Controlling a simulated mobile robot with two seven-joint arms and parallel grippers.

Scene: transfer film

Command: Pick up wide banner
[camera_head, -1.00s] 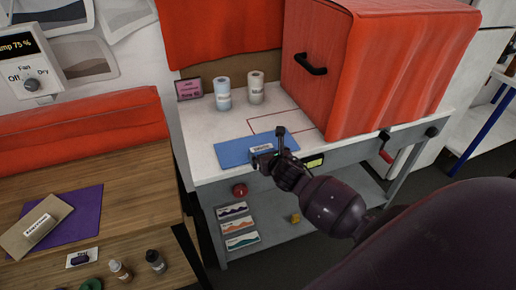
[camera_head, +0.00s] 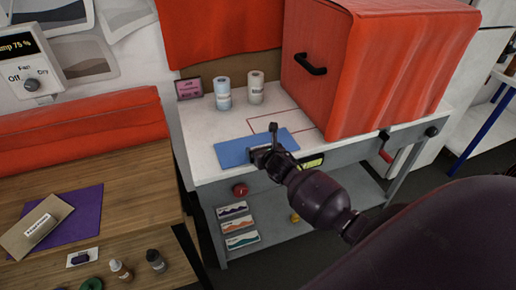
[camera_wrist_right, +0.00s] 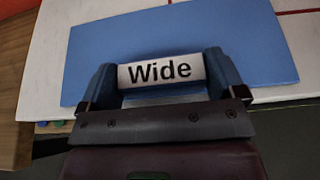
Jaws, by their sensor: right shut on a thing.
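A white label reading "Wide" (camera_wrist_right: 160,72) shows in the right wrist view, between the fingers of my right gripper (camera_wrist_right: 160,80). It lies at the near edge of a flat blue sheet (camera_wrist_right: 180,40), and the fingers are shut on it from both sides. In the head view my right gripper (camera_head: 268,150) is over the near edge of the blue sheet (camera_head: 235,151) on the white worktop. The label is mostly hidden there by the gripper. I cannot tell whether the sheet is lifted. My left gripper is not in view.
A large red covered box (camera_head: 375,70) stands right of the sheet. A wooden table (camera_head: 130,185) at left holds a brown labelled piece (camera_head: 36,228) on a purple sheet (camera_head: 85,215).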

